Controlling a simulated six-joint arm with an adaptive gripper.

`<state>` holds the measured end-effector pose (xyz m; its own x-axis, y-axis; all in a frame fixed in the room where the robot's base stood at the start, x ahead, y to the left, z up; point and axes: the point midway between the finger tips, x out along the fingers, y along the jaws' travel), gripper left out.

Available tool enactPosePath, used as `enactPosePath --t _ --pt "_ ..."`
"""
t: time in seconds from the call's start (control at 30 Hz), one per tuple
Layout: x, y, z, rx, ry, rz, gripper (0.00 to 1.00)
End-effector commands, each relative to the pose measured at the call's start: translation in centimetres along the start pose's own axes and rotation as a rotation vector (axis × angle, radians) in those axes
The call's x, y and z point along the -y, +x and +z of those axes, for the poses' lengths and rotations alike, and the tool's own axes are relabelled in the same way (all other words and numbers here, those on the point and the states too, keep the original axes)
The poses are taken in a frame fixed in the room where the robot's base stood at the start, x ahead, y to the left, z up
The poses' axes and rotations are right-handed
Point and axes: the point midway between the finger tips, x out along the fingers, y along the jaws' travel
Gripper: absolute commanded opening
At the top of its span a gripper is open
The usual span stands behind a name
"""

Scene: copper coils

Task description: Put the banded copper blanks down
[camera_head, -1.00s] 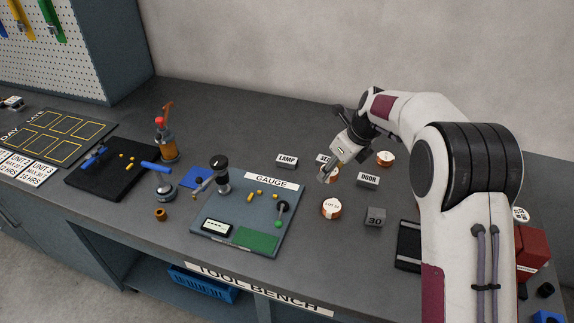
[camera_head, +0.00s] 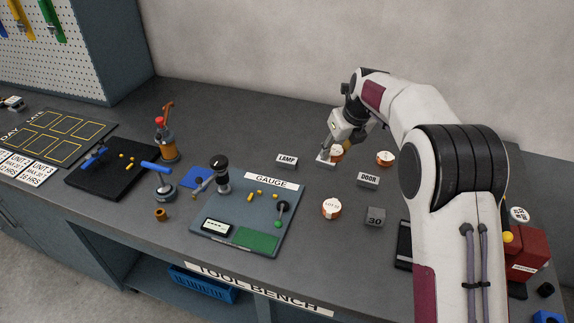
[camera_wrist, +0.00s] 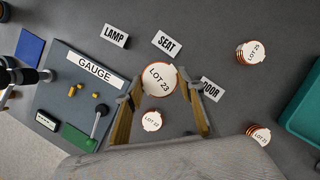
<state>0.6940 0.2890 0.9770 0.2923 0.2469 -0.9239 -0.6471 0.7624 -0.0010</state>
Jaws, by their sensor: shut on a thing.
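My gripper (camera_head: 334,148) is shut on a copper blank with a white top (camera_head: 338,153), beside the SEAT label (camera_head: 325,160). In the wrist view the held blank (camera_wrist: 160,77) reads LOT 23 and sits between my two fingers (camera_wrist: 160,94). It looks larger than the other blanks there and seems raised, but its gap to the bench is unclear. Another banded blank (camera_head: 331,208) stands in front of the DOOR label (camera_head: 368,180). One more (camera_head: 385,158) stands behind that label. The wrist view also shows a blank at lower right (camera_wrist: 258,137).
The LAMP label (camera_head: 287,160) stands left of SEAT. The GAUGE board (camera_head: 215,205) with tools lies to the left. A grey block marked 30 (camera_head: 375,216) is at the front. A teal tray (camera_wrist: 302,112) edges the wrist view. Bare bench lies behind the labels.

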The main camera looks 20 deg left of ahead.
Motion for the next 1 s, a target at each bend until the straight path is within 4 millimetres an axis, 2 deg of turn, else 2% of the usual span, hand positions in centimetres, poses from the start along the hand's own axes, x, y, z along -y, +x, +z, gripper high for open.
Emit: enactPosePath --t 0.27,0.7,1.0 --pt "0.0 0.1 -0.1 0.000 -0.001 0.000 0.13" --pt "0.0 4.2 -1.8 -0.001 -0.002 0.000 0.13" --pt "0.0 4.6 -1.9 0.001 -0.002 0.000 0.13"
